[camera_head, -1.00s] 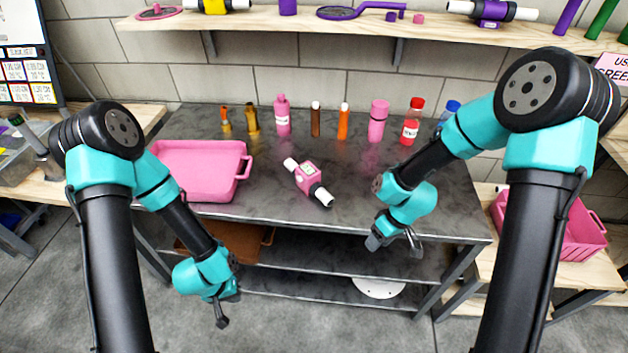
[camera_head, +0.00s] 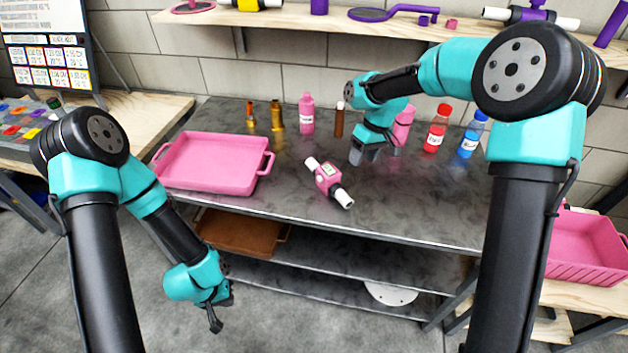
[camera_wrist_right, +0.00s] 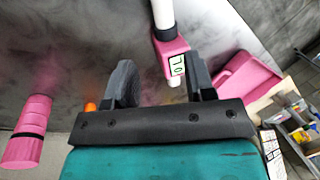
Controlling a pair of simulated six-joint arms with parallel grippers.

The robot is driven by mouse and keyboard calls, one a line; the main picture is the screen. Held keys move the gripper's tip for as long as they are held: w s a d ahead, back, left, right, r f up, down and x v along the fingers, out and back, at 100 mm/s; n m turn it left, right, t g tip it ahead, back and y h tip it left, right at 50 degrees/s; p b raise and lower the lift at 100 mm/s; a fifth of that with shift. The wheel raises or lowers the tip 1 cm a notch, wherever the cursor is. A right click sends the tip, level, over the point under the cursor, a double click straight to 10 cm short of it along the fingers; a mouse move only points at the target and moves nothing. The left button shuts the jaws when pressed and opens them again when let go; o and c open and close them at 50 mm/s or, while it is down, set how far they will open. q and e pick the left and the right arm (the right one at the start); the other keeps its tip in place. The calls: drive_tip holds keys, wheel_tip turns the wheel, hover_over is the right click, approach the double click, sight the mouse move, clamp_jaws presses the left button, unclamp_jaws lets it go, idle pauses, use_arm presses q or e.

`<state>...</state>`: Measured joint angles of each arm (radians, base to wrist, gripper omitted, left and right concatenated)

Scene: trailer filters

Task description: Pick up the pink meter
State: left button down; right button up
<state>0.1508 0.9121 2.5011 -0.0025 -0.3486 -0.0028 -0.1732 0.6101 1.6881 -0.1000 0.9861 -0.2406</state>
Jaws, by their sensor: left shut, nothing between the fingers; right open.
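The pink meter (camera_head: 327,180), with white pipe ends and a small display, lies on the dark table right of the pink tray. My right gripper (camera_head: 369,155) is open and empty above the table, behind and to the right of the meter. In the right wrist view the meter (camera_wrist_right: 172,50) shows beyond and between the open fingers (camera_wrist_right: 160,85), with its display facing the camera; it is apart from them. My left gripper (camera_head: 215,318) is shut and empty, low in front of the table, left of the meter.
A pink tray (camera_head: 212,163) sits on the table's left. Behind stand a pink bottle (camera_head: 307,115), a brown bottle (camera_head: 339,122), a pink cylinder (camera_head: 403,125), a red bottle (camera_head: 437,128) and a blue bottle (camera_head: 471,135). Bare tabletop lies right of the meter.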

drive_tip(key=shift+w+a+r, duration=0.15)
drive_tip(key=shift+w+r, duration=0.2)
drive_tip(key=shift+r, duration=0.1)
approach(345, 194)
drive_tip(key=x, duration=0.5)
drive_tip(key=shift+s+f, duration=0.1)
drive_tip(key=shift+s, duration=0.05)
drive_tip(key=shift+f, duration=0.55)
drive_tip(key=shift+a+x, duration=0.2)
drive_tip(key=shift+x, duration=2.4)
drive_tip(key=shift+r, duration=0.1)
drive_tip(key=shift+c, duration=0.2)
